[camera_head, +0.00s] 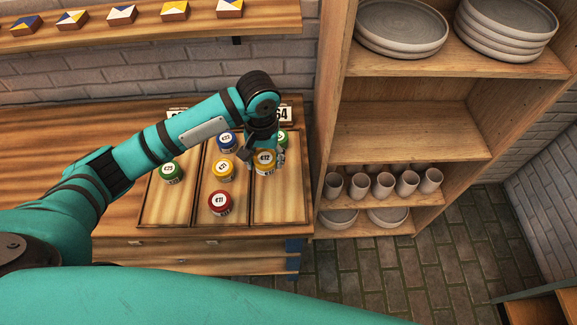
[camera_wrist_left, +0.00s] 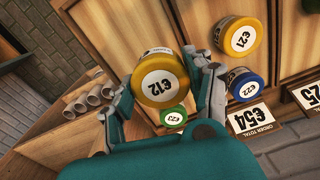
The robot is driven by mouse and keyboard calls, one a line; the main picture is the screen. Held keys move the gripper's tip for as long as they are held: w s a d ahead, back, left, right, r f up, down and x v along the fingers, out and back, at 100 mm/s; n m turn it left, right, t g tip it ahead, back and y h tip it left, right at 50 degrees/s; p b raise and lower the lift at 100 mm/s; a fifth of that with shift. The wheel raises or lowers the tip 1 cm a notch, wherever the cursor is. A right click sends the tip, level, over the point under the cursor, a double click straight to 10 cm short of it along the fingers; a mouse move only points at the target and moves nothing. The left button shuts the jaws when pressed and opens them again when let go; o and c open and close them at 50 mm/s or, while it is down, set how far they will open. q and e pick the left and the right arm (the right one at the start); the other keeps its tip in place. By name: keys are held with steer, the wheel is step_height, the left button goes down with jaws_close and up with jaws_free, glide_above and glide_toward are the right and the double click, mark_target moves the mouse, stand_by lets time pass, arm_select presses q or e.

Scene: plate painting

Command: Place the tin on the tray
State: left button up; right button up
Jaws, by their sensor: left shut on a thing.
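A yellow tin (camera_head: 264,158) with a white price label is between the fingers of my left gripper (camera_head: 262,150). The left wrist view shows this tin (camera_wrist_left: 160,82) large, with the gripper's fingers (camera_wrist_left: 163,88) closed on both sides of it. The wooden tray (camera_head: 206,217) has several long compartments and lies on the counter. The held tin is over the right compartment; I cannot tell whether it touches the tray floor. A green tin (camera_head: 281,138) stands just behind it, partly hidden by the gripper. My right gripper is not in view.
A blue tin (camera_head: 227,141), a yellow tin (camera_head: 223,170) and a red tin (camera_head: 220,203) stand in the middle compartment. A green tin (camera_head: 170,173) is in the left one. Price cards (camera_head: 284,114) stand behind. A shelf unit (camera_head: 400,130) with plates and cups rises right of the counter.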

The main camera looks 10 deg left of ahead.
arm_select(q)
steer(key=w+d+r, duration=0.2)
steer(key=w, duration=0.2)
glide_above(279, 173)
steer(key=f, duration=0.5)
steer(key=shift+s+a+p, duration=0.15)
steer(key=shift+a+p, duration=0.05)
steer(key=shift+p, duration=0.2)
steer(key=shift+d+f, duration=0.1)
steer(key=shift+f, duration=0.25)
step_height(279, 173, down, 4)
steer(key=shift+r, duration=0.2)
steer(key=shift+f, duration=0.15)
steer(key=o, duration=1)
steer(key=shift+o, duration=1.1)
steer(key=shift+r, duration=0.55)
step_height(279, 173, up, 11)
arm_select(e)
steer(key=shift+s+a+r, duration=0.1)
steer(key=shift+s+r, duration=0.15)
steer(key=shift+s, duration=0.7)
arm_select(q)
steer(key=shift+r, duration=0.1)
